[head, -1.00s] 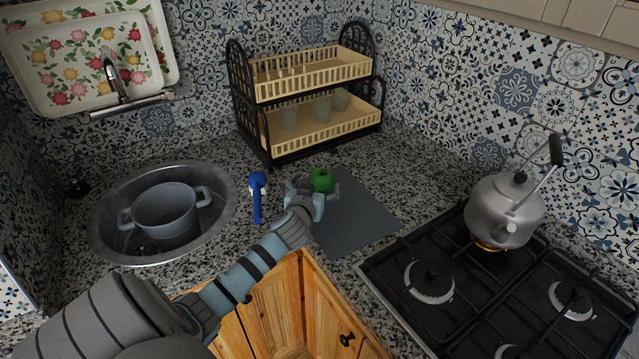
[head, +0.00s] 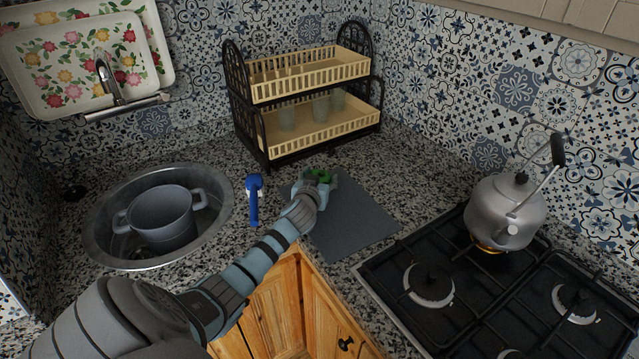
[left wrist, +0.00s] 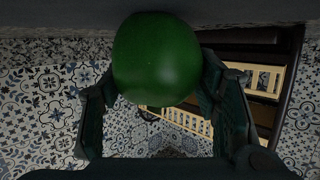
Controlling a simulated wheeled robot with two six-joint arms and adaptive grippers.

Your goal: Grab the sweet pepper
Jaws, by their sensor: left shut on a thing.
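The sweet pepper is green and round. In the head view the sweet pepper (head: 322,174) shows only in part at the top left of the grey cutting mat (head: 352,222), with my left gripper (head: 316,180) over and around it. In the left wrist view the sweet pepper (left wrist: 157,58) fills the upper middle, between the two fingers of my left gripper (left wrist: 160,85). The left gripper is shut on it. In the head view the gripper hides much of the pepper, and I cannot tell whether it touches the mat. My right gripper is not in view.
A blue-handled tool (head: 254,198) lies left of the gripper. A sink (head: 100,232) with a grey pot (head: 162,216) is farther left. A two-tier rack (head: 262,130) stands behind. A kettle (head: 503,212) sits on the stove (head: 395,268) at right. The mat's right part is clear.

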